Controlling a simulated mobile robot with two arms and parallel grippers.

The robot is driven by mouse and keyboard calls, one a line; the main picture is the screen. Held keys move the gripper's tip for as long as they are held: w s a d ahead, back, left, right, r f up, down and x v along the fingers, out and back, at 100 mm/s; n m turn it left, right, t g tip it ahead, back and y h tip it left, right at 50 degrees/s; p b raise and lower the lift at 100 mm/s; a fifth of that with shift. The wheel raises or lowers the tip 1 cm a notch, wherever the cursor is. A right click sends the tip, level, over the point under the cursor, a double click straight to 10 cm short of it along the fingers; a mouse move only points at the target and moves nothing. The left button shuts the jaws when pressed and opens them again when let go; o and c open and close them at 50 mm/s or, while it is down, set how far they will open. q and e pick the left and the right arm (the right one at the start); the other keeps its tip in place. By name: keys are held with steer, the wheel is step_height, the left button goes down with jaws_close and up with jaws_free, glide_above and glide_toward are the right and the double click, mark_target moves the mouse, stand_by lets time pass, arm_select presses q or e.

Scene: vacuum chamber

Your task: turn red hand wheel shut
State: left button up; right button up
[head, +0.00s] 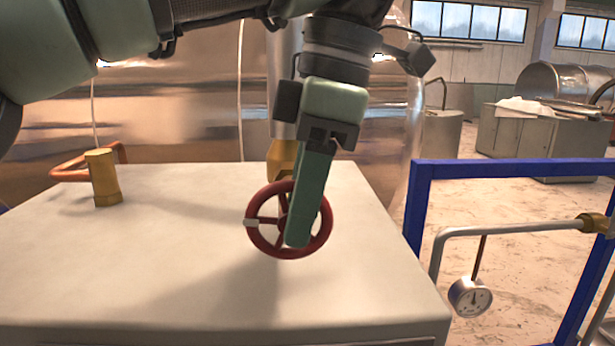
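The red hand wheel (263,243) stands over the pale box top in the middle of the head view, facing me. It has a round rim, spokes and a pale mark on the left of its rim. A brass-coloured valve body (281,158) shows behind and above it. My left gripper (298,240) points down in front of the wheel, and its green finger covers part of the hub and the right-hand spokes. I see the fingers edge-on as one, so their opening and any contact with the wheel cannot be told. My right gripper is out of view.
A brass stub (105,178) with an orange pipe (70,173) stands at the left of the pale box top (190,270). A large shiny metal vessel (190,110) rises close behind. At right are a blue frame (500,168) and a pipe with a gauge (470,297).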

arm_select(q)
steer(key=shift+d+v, duration=0.2)
steer(key=shift+v, duration=1.3)
steer(key=shift+r, duration=0.5)
steer(key=shift+s+d+r, duration=0.15)
steer(key=shift+d+r, duration=0.05)
steer(key=shift+r, duration=0.2)
steer(key=shift+a, duration=0.1)
